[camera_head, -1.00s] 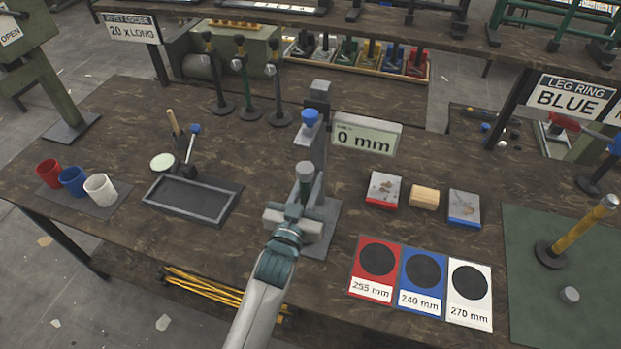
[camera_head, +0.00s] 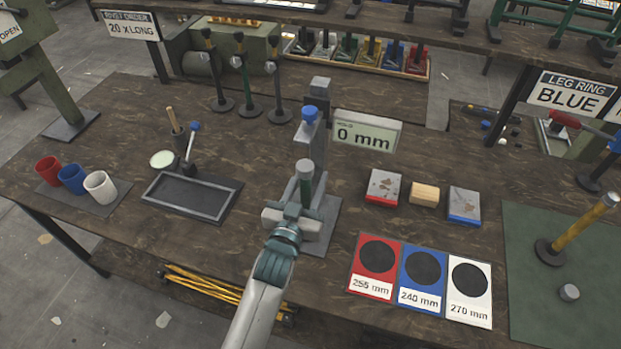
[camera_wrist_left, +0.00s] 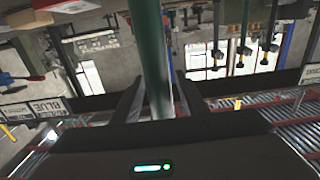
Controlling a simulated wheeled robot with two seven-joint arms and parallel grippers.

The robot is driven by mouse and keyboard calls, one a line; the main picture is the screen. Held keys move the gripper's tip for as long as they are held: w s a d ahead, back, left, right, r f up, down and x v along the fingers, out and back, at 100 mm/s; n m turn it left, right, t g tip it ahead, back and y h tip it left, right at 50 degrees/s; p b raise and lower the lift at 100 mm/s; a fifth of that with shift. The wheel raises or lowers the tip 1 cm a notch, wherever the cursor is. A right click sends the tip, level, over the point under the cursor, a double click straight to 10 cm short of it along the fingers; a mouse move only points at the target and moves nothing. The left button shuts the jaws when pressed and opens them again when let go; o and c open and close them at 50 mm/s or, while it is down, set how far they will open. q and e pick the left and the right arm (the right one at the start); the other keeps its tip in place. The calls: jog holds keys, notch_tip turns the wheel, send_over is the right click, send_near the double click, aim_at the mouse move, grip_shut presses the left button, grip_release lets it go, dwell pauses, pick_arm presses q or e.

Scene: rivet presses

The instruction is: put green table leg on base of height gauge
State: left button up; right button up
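My left gripper (camera_head: 302,211) is at the height gauge, low in front of its column. It is shut on the green table leg (camera_head: 304,186), which is upright with a grey top end. In the left wrist view the green leg (camera_wrist_left: 153,60) runs between the two dark fingers. The height gauge (camera_head: 312,140) has a grey column, a blue knob and a display (camera_head: 366,134) reading 0 mm. Its grey base (camera_head: 328,228) shows beside the gripper. The leg's lower end is hidden by the gripper, so I cannot tell whether it touches the base. My right gripper is not in view.
Right of the gauge lie red, blue and white cards (camera_head: 421,281) with black circles. Behind them are small boxes and a wooden block (camera_head: 424,194). A yellow leg (camera_head: 575,230) stands on the green mat (camera_head: 530,290). A black tray (camera_head: 191,196) and three cups (camera_head: 72,180) are left.

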pick_arm(q)
jog(key=b+v, duration=0.2)
jog(key=v, duration=0.8)
jog(key=shift+s+f+b, duration=0.1)
jog(key=shift+s+b, duration=0.1)
jog(key=shift+b, duration=0.1)
jog(key=shift+s+a, duration=0.25)
jog(key=shift+s, duration=0.3)
